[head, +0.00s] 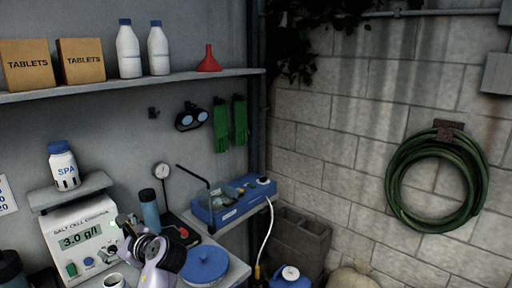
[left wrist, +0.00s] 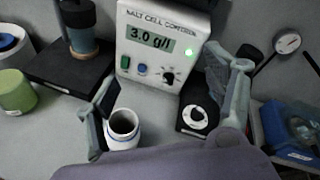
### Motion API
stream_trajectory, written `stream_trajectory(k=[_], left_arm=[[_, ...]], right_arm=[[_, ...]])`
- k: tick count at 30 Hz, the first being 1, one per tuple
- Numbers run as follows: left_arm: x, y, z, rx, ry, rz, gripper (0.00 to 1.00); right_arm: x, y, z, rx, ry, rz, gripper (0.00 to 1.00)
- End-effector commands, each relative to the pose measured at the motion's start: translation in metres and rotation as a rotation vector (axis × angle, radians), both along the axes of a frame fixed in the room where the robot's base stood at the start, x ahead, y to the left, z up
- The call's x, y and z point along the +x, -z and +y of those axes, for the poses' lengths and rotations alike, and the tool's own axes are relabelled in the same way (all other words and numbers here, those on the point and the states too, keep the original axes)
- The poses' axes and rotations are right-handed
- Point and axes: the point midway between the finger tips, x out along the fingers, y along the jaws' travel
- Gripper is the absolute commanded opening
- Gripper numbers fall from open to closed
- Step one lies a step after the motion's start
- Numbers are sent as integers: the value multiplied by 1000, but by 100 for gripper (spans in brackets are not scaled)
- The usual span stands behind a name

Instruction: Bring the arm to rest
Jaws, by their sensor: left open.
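My left gripper (head: 128,232) is low at the left in the head view, in front of the salt cell controller (head: 82,240). In the left wrist view my left gripper (left wrist: 165,82) has its fingers spread wide, with nothing held between them. The controller (left wrist: 160,48) reads 3.0 g/l and stands beyond the fingers. An open white jar (left wrist: 123,135) stands just inside the left finger in that view; I cannot tell if they touch. A black box with a white dial (left wrist: 195,115) lies near the right finger. My right gripper is not in view.
A blue-lidded tub (head: 205,262), a blue-grey bottle (head: 149,212) and a pressure gauge (head: 162,171) stand close by on the bench. A blue device (head: 232,200) is further right. A shelf (head: 150,84) with boxes and bottles runs above.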

Motion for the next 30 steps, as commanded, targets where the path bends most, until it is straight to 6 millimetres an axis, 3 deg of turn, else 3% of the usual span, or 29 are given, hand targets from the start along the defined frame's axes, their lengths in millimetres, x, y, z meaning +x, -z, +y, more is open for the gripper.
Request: stream_trajectory(k=[5,9,13,18,30], left_arm=[[-51,83,-13,-317,-46,-140,76],[-119,153,-36,-678,-166,-278,76],[-189,199,-65,-994,-342,-371,76],[-256,223,-97,-1258,-560,-430,76],[-357,228,-147,-1550,-957,-455,76]], right_arm=[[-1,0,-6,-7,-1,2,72],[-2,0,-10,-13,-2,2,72],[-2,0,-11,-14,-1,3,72],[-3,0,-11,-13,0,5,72],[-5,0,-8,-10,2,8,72]])
